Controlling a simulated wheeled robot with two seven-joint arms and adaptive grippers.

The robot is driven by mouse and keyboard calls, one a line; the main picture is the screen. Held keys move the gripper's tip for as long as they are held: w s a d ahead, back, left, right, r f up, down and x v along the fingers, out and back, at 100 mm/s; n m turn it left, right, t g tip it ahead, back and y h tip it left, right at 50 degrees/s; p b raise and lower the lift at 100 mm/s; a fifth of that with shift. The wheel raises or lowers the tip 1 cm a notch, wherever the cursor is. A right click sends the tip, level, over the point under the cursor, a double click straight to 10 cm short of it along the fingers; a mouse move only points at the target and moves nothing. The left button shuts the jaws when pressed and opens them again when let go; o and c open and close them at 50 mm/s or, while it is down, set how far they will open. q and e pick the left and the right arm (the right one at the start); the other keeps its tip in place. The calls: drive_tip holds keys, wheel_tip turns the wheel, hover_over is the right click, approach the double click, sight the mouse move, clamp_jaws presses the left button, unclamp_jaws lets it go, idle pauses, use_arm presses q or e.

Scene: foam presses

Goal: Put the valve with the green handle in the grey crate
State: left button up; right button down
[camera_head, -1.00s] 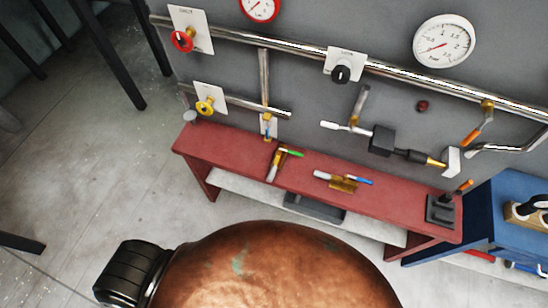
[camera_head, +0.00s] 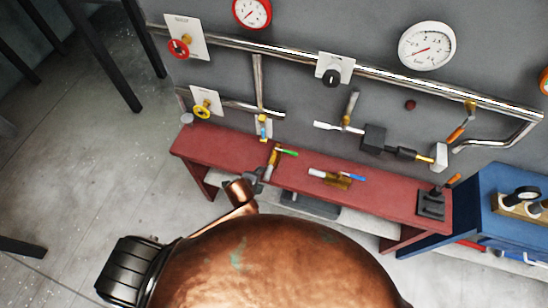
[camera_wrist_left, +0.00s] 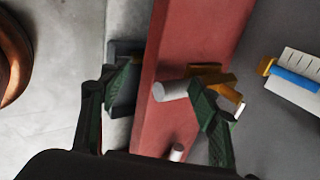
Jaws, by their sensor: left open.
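The valve with the green handle (camera_head: 287,153) lies on the red bench, left of its middle. In the left wrist view its grey pipe end and brass body (camera_wrist_left: 204,76) show between and beyond my fingers; the green handle cannot be made out there. My left gripper (camera_head: 256,181) is at the bench's front edge, close to this valve. In the left wrist view my left gripper (camera_wrist_left: 164,84) is open, with nothing gripped. The grey crate (camera_head: 311,206) stands on the low shelf under the bench, partly hidden by my copper body. My right gripper is out of view.
A valve with a blue handle (camera_head: 338,178) lies to the right on the red bench (camera_head: 385,195). A dark block with an orange-tipped lever (camera_head: 432,203) stands at its right end. Pipes, gauges and wall valves are behind. A blue cabinet (camera_head: 485,190) stands at right.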

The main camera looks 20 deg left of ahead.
sight(274, 156)
use_arm(q)
drive_tip(key=w+d+r+m, duration=0.1)
drive_tip(key=m, duration=0.1)
drive_tip(key=d+r+m, duration=0.1)
drive_tip(key=r+m, duration=0.1)
drive_tip(key=w+d+r+m+t, duration=0.1)
drive_tip(key=r+m, duration=0.1)
drive_tip(key=m, duration=0.1)
drive_tip(key=shift+w+d, duration=0.3)
drive_tip(key=shift+w, duration=0.05)
drive_tip(key=w+m, duration=0.1)
drive_tip(key=m, duration=0.2)
drive_tip(key=w+m, duration=0.2)
drive_tip(key=m, duration=0.1)
drive_tip(key=w+a+m+t, duration=0.1)
drive_tip(key=m, duration=0.2)
drive_tip(key=shift+w+f+m, duration=0.2)
drive_tip(key=shift+f+m, duration=0.15)
drive_tip(key=shift+m, duration=0.05)
drive_tip(key=shift+w+a+f+m, duration=0.15)
drive_tip(key=shift+w+m, duration=0.05)
drive_tip(key=shift+m, duration=0.1)
drive_tip(key=shift+w+f, duration=0.25)
drive_tip(key=x, duration=0.7)
drive_tip(key=shift+w+d+r, duration=0.15)
drive_tip(key=shift+d+r, duration=0.1)
drive_tip(key=shift+c, duration=0.3)
drive_tip(key=shift+r, duration=0.1)
clamp_jaws()
